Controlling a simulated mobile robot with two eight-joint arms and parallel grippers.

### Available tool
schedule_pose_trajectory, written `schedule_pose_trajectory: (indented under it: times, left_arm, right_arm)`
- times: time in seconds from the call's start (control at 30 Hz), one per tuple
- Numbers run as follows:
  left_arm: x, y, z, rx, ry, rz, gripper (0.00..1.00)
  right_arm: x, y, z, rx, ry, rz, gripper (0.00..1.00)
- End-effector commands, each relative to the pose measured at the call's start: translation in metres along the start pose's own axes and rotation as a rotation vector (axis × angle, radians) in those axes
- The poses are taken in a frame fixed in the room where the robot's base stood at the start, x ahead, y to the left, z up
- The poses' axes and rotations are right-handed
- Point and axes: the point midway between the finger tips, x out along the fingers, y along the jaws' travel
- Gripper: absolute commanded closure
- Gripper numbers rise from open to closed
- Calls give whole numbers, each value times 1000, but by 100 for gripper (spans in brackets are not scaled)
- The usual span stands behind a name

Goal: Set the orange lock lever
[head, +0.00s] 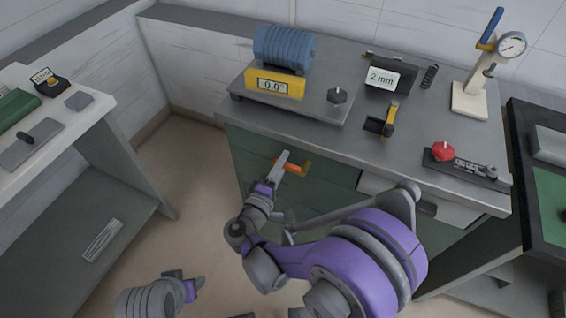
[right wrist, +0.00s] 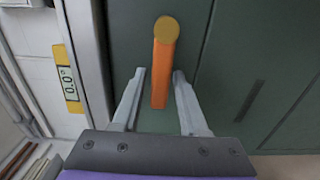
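The orange lock lever (head: 295,166) is on the green front panel below the worktop. In the right wrist view the lever (right wrist: 161,70) is an orange bar with a round yellow-orange end at the top. My right gripper (head: 283,160) is at the lever, and its fingertips partly hide it in the head view. In the right wrist view my right gripper (right wrist: 158,78) is open, with one finger on each side of the lever and a visible gap to each. My left gripper (head: 190,287) is low at the bottom left, away from the lever; its finger opening is unclear.
The grey worktop (head: 225,118) overhangs the panel. It carries a blue ribbed roll (head: 284,46), a yellow 0.0° display (head: 275,84), a 2 mm block (head: 383,78), a red knob (head: 443,151) and a dial gauge stand (head: 469,98). A white-topped bench (head: 75,125) stands left, with open floor between.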

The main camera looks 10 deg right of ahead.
Motion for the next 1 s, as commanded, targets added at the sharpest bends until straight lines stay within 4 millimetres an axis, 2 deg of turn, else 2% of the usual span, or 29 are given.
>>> schedule_pose_trajectory:
  times: [0.03, 0.2, 1.0]
  left_arm:
    - [0, 0, 0, 0, 0, 0, 45]
    - [0, 0, 0, 0, 0, 0, 45]
    - [0, 0, 0, 0, 0, 0, 45]
  right_arm:
    - [0, 0, 0, 0, 0, 0, 68]
    - [0, 0, 0, 0, 0, 0, 99]
    - [0, 0, 0, -1, -1, 1, 100]
